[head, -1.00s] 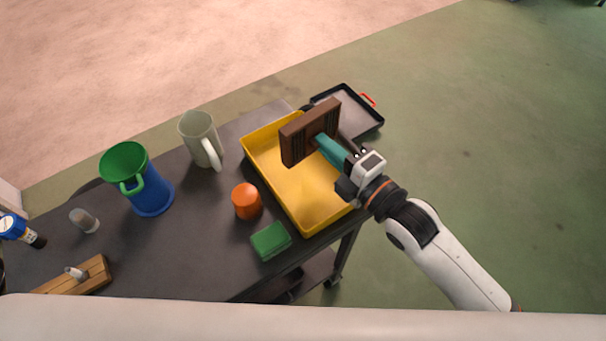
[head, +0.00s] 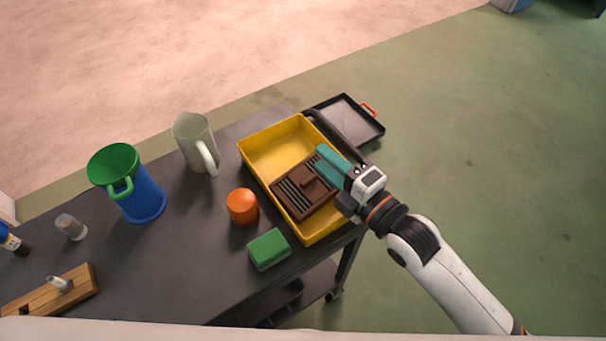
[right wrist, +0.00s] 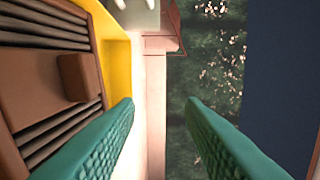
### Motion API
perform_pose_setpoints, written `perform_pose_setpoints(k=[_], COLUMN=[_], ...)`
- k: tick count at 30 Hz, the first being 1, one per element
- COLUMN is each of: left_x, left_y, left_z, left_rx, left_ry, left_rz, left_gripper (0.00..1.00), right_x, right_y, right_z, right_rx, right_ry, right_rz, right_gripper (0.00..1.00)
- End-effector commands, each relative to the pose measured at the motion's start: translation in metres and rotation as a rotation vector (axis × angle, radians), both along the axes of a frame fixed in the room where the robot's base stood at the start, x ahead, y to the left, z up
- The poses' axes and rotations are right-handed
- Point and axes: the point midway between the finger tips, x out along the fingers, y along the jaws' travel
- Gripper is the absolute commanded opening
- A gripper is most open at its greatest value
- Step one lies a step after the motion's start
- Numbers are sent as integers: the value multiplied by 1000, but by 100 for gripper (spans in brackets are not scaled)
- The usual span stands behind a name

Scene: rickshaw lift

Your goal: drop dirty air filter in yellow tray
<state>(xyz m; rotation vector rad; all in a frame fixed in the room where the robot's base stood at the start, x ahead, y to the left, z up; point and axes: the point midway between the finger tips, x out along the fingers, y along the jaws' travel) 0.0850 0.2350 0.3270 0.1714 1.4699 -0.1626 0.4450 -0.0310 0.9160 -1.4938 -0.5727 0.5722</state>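The dirty air filter (head: 304,187), brown with dark pleats and a raised block handle, lies inside the yellow tray (head: 262,153), in its near half. My right gripper (head: 328,162) is over the tray's right side, beside the filter and apart from its handle. In the right wrist view its two teal fingers (right wrist: 160,115) are spread with nothing between them. The filter (right wrist: 45,75) shows left of the fingers there, with the yellow tray wall (right wrist: 117,50) beside it. My left gripper is not in view.
A dark tray with a red handle (head: 345,118) lies behind the yellow tray. On the dark table (head: 185,255) stand an orange cylinder (head: 242,206), a green block (head: 269,249), a grey-green mug (head: 193,140) and a blue container with a green top (head: 140,195). Green floor is clear at right.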

Motion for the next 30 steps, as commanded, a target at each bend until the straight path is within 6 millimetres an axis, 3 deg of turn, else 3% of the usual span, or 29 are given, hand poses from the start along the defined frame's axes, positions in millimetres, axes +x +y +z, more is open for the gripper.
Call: perform_pose_setpoints(k=[8, 21, 30], left_x=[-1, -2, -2], left_y=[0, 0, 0], left_z=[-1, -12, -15], left_rx=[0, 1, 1], left_ry=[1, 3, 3], left_rz=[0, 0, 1], left_gripper=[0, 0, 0], right_x=[-5, -70, -88], right_y=[-5, -62, -79], right_z=[-2, -3, -1], right_rx=[-1, -5, -1], right_ry=[3, 5, 2], right_rz=[-1, 2, 0], right_gripper=[36, 36, 36])
